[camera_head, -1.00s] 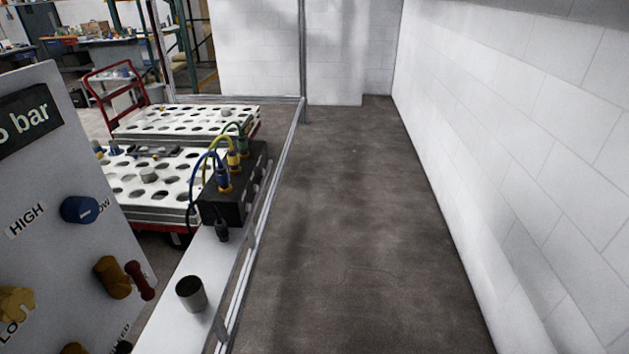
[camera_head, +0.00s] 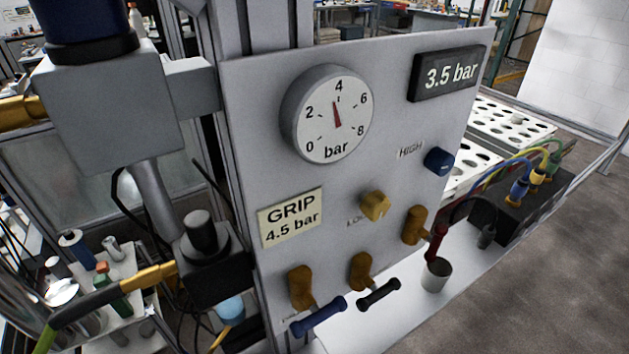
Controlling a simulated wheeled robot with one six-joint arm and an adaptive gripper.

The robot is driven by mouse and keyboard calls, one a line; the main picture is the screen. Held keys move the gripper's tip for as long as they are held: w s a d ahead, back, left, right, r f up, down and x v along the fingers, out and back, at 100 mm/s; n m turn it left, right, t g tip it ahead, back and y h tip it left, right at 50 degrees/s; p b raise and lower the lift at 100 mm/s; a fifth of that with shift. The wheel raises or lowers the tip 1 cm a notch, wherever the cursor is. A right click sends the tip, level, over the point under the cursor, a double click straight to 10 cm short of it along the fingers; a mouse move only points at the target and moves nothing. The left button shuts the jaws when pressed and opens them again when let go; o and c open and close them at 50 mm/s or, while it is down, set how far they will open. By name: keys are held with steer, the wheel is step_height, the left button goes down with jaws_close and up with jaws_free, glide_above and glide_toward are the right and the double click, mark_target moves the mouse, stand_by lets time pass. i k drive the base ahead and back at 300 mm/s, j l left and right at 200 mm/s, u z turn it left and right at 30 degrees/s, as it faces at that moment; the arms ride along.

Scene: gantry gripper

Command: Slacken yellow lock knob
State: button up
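The yellow lock knob (camera_head: 375,206) sits on the grey upright panel (camera_head: 240,130), below and right of the gauge. A partly hidden label beginning "LO" is at its left. The blue knob (camera_head: 438,161) is up and right of it, beside the label "HIGH". The round dial gauge (camera_head: 326,114) has its red needle just short of 4 bar. The dark display (camera_head: 450,72) reads "3.5 bar". A card (camera_head: 291,217) reads "GRIP 4.5 bar". My gripper is not in view, and nothing touches the yellow knob.
Brass valves with a blue handle (camera_head: 319,317), black handle (camera_head: 378,294) and red handle (camera_head: 437,241) stick out low on the panel. A grey cup (camera_head: 436,274) and a black cable box (camera_head: 525,206) stand right. A large grey block (camera_head: 108,108) fills the upper left.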

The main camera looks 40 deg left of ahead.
mark_target(375, 204)
steer(key=u, duration=0.95)
